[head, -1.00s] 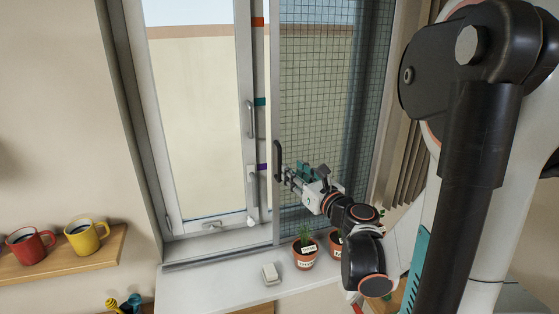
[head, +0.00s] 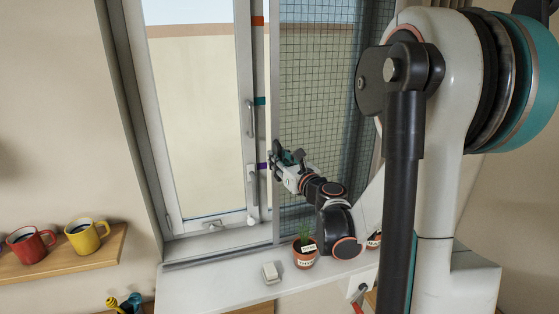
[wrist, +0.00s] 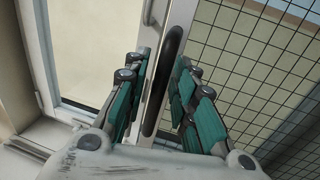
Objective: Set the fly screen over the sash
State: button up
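The fly screen (head: 315,90), a dark mesh panel in a pale frame, stands in the right half of the window. The glazed sash (head: 195,120), with its own grey handle (head: 250,118), fills the left half. My gripper (head: 275,160) is at the screen's left edge and hides the screen's black handle in the head view. In the wrist view the black handle (wrist: 165,80) stands upright between my two teal-padded fingers (wrist: 160,85). The fingers are apart, with a gap visible on the left side; contact on the right is unclear.
Orange (head: 258,21), teal (head: 260,101) and purple (head: 262,166) marks run down the strip between sash and screen. A potted plant (head: 304,258) and a small pale block (head: 270,272) are on the sill (head: 215,287). Red (head: 30,243) and yellow (head: 86,236) mugs stand on a shelf at left.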

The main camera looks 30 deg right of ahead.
grip_shut()
jog(key=shift+a, duration=0.1)
jog(key=w+a+b, duration=0.1)
jog(key=w+a, duration=0.2)
jog(key=a, duration=1)
jog(key=w+a+b, duration=0.2)
jog(key=w+a, duration=0.2)
jog(key=a, duration=0.9)
jog(key=w+a+b, duration=0.2)
jog(key=w+a, duration=0.2)
jog(key=a, duration=0.9)
jog(key=shift+w, duration=0.15)
jog(key=shift+o, duration=1.5)
grip_release()
jog(key=shift+a, duration=0.1)
jog(key=shift+o, duration=0.6)
jog(key=shift+a, duration=0.15)
